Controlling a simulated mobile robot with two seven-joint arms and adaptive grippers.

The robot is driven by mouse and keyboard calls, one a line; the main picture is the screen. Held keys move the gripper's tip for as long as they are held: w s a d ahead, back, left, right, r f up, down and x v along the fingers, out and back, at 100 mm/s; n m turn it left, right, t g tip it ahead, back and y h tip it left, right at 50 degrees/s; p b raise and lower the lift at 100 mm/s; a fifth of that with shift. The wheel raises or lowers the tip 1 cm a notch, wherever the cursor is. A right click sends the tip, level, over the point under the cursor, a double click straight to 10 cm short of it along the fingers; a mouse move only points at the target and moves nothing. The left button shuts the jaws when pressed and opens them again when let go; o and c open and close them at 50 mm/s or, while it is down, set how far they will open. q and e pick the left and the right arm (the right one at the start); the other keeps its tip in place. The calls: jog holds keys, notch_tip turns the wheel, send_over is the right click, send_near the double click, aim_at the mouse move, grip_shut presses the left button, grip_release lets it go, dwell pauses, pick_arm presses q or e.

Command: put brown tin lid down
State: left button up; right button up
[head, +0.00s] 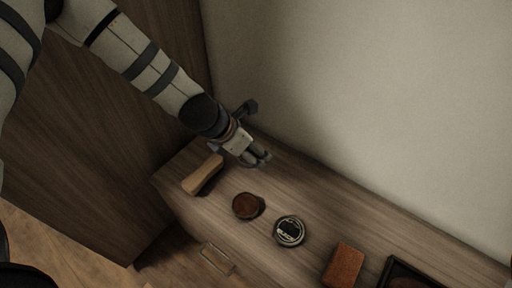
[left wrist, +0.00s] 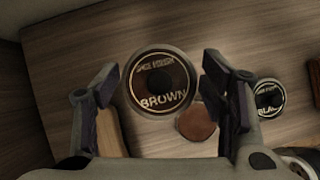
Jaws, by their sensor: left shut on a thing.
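The brown tin lid (left wrist: 160,83) is a round dark disc with the word BROWN on it, facing the left wrist camera. My left gripper (left wrist: 165,88) is shut on its rim, one finger on each side. In the head view the left gripper (head: 258,157) is over the back left part of the cabinet top, near the wall; the lid is hardly visible there. The open brown tin (head: 246,206), with brown polish showing, stands in front of the gripper. It also shows in the left wrist view (left wrist: 197,123), beside the lid. My right gripper is not in view.
A wooden-handled brush (head: 203,175) lies at the left end of the cabinet top (head: 318,200). A black-labelled tin (head: 289,231), an orange-brown block (head: 344,265) and a dark tray (head: 388,273) stand to the right. The wall (head: 370,110) rises behind. The strip along the wall is clear.

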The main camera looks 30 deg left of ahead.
pick_arm(q)
jog(key=w, duration=0.1)
jog(key=w+a+f, duration=0.2)
jog(key=shift+w+f, duration=0.15)
jog(key=shift+w, duration=0.2)
jog(key=w+f, duration=0.1)
jog(key=w+a+f+b, duration=0.1)
jog(key=f, duration=0.1)
jog(key=w+f+b, duration=0.1)
jog(key=w+f, duration=0.1)
jog(key=shift+a+f, duration=0.15)
jog(key=shift+a, duration=0.25)
jog(key=shift+f+b, duration=0.7)
jog(key=shift+f, duration=1)
jog(key=o, duration=0.9)
jog(key=shift+c, duration=0.2)
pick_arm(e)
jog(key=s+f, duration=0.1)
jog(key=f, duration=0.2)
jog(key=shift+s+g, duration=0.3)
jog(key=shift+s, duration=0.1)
